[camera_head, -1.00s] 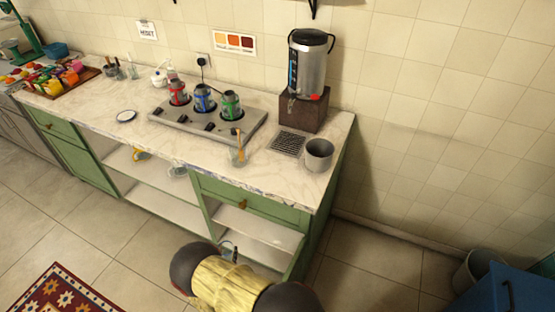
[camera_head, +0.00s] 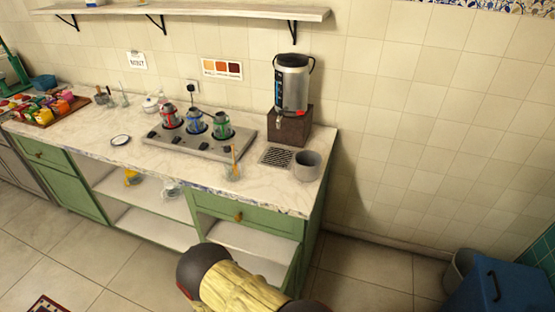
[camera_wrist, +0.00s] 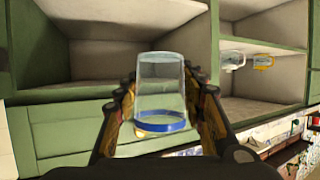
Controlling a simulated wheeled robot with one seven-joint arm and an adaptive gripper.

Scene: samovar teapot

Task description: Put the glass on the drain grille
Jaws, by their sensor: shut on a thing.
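In the wrist view my gripper (camera_wrist: 165,110) is shut on a clear glass (camera_wrist: 160,88), with one finger on each side. The glass has a blue band near its lower end in that picture. In the head view my arm hides the gripper and the held glass. The drain grille (camera_head: 276,157) lies flat on the countertop in front of the drink dispenser (camera_head: 291,90), with nothing on it. The wrist view faces the open cabinet shelves (camera_wrist: 150,55) and a green drawer front (camera_wrist: 70,130), away from the grille.
A grey pot (camera_head: 307,166) stands just right of the grille. A glass with a wooden stick (camera_head: 232,170) stands to its left, near the counter's front edge. A burner unit (camera_head: 200,137) with three coloured pots is further left. A wall shelf (camera_head: 190,14) runs above.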

